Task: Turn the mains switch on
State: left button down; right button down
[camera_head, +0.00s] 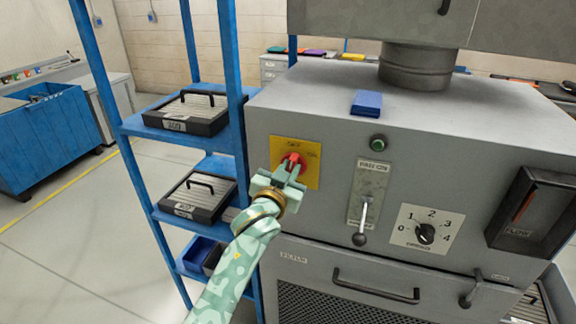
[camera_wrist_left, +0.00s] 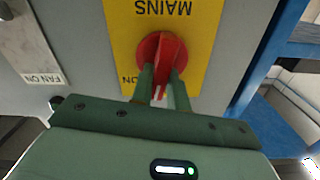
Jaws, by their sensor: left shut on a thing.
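The mains switch is a red rotary knob (camera_head: 292,159) on a yellow plate (camera_head: 312,172) at the left of the grey machine's front. In the left wrist view the red knob (camera_wrist_left: 162,48) sits on the yellow plate (camera_wrist_left: 198,25), which reads MAINS upside down, with part of ON at its edge. My left gripper (camera_head: 285,172) is at the knob, its two green fingers (camera_wrist_left: 160,82) on either side of the knob's grip bar and shut on it. The fingers hide part of the knob, and I cannot tell its exact setting. My right gripper is not in view.
To the right on the machine (camera_head: 440,110) are a fan lever (camera_head: 362,225), a numbered dial (camera_head: 425,234) and a flow gauge (camera_head: 528,212). A green button (camera_head: 378,142) is above the lever. A blue shelf rack (camera_head: 233,75) with trays stands close on the left.

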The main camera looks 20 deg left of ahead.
pick_arm(q)
jog(key=m+p, duration=0.2)
jog(key=shift+d+r+m, duration=0.15)
jog(key=shift+m, duration=0.25)
jog(key=m+p, duration=0.1)
jog(key=m, duration=0.2)
jog(key=shift+d+m, duration=0.1)
jog(key=shift+m, duration=0.2)
jog(key=shift+d+f+m+p, duration=0.1)
jog(key=shift+f+m+p, duration=0.2)
jog(key=shift+m, duration=1.2)
jog(key=shift+d+f+m+p, duration=0.15)
jog(key=shift+m+p, duration=0.2)
jog(key=shift+m, duration=1.15)
jog(key=shift+a+f+m+p, duration=0.1)
jog(key=shift+f+m+p, duration=0.2)
jog(key=shift+m, duration=1.2)
jog(key=c, duration=1.4)
grip_release()
jog(key=shift+d, duration=0.1)
jog(key=shift+o, duration=0.2)
